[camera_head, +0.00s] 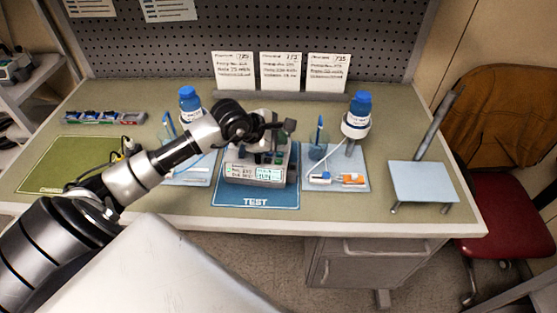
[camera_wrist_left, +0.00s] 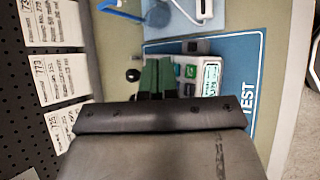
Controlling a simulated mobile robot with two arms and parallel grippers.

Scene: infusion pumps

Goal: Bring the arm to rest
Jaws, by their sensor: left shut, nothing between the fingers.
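My left arm comes in from the left over the bench, and its gripper (camera_head: 287,126) is above the infusion pump (camera_head: 240,172). The fingers are shut with nothing between them. The pump stands on the blue TEST mat (camera_head: 255,202). The gripper looks apart from the pump, but the exact gap is hard to tell. My right gripper is not in view.
Blue-capped bottles stand left (camera_head: 190,104) and right (camera_head: 356,118) of the pump. A light blue stand (camera_head: 424,182) is at the bench's right. A green mat (camera_head: 70,163) and a tray of small parts (camera_head: 105,117) lie left. Cards (camera_head: 280,72) stand at the back.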

